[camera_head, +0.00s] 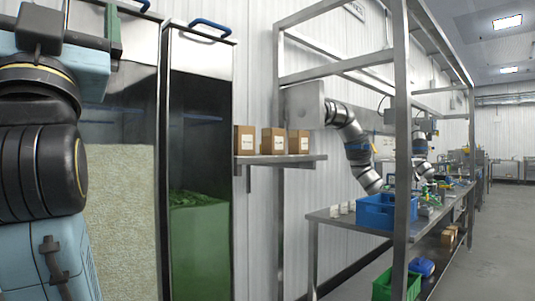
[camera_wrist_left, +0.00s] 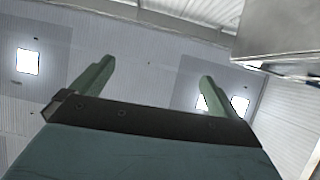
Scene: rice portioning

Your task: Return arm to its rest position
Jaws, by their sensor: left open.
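My left arm (camera_head: 40,170) fills the left side of the head view, raised in front of the tall containers. My left gripper shows in the left wrist view (camera_wrist_left: 150,85) with its two green fingers spread apart and nothing between them. It points up toward the ceiling. In the head view its fingertips cannot be made out. My right gripper is in neither view.
A tall container of rice (camera_head: 120,215) and one of green contents (camera_head: 200,240) stand close to my left arm. A shelf (camera_head: 290,160) holds small boxes (camera_head: 273,141). A metal frame (camera_head: 401,130) and table with a blue crate (camera_head: 385,212) stand right. Floor at far right is clear.

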